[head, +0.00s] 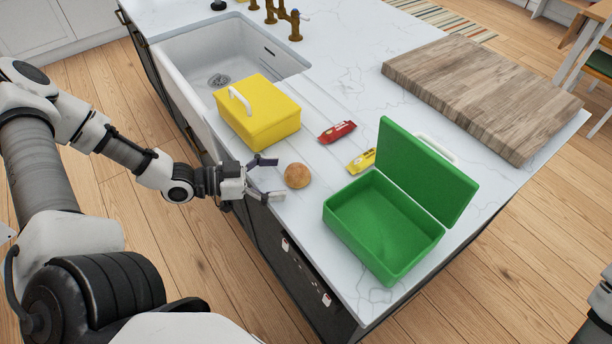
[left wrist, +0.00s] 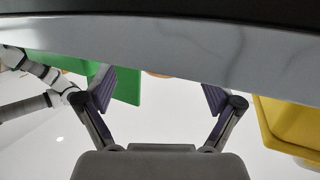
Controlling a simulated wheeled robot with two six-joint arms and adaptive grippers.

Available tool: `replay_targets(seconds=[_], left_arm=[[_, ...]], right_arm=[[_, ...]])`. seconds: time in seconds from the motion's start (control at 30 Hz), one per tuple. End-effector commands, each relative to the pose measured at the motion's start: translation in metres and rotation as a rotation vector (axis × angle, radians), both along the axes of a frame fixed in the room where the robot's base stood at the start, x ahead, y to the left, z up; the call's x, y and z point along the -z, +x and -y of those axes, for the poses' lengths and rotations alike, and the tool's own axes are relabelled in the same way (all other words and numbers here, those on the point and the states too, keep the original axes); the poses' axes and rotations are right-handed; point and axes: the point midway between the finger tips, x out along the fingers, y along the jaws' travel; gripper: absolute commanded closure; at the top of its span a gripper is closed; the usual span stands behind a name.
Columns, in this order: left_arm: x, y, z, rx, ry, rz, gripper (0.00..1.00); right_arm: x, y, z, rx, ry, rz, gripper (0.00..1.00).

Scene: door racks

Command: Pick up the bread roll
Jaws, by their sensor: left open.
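The bread roll (head: 297,175), round and golden brown, sits on the white counter near its front edge, between the yellow and green boxes. My left gripper (head: 271,178) is open beside the roll, on its left in the head view. Its fingers point toward the roll, and I see no contact. In the left wrist view the open fingers (left wrist: 158,93) spread wide, with a small brown sliver of the roll (left wrist: 157,74) showing between them; the rest is hidden behind a pale band. My right gripper is not in view.
A closed yellow lunch box (head: 262,117) stands behind the roll. An open, empty green lunch box (head: 385,228) stands to its right. Red (head: 337,131) and yellow (head: 361,161) packets lie between them. A wooden board (head: 480,92) and a sink (head: 215,65) are farther off.

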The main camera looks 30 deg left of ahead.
Motion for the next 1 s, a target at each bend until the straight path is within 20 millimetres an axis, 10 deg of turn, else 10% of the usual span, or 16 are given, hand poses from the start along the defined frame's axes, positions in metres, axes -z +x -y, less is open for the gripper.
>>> replay_targets(seconds=[0.67, 0.8, 1.0], left_arm=[[0.009, 0.04, 0.034, -0.001, 0.0, -0.001, 0.08], [0.009, 0.04, 0.034, 0.0, 0.0, -0.001, 0.55], [0.009, 0.04, 0.034, 0.0, 0.0, -0.001, 0.57]], right_arm=[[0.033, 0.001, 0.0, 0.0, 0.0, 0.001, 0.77], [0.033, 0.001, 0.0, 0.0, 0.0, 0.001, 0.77], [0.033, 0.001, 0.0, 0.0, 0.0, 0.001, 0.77]])
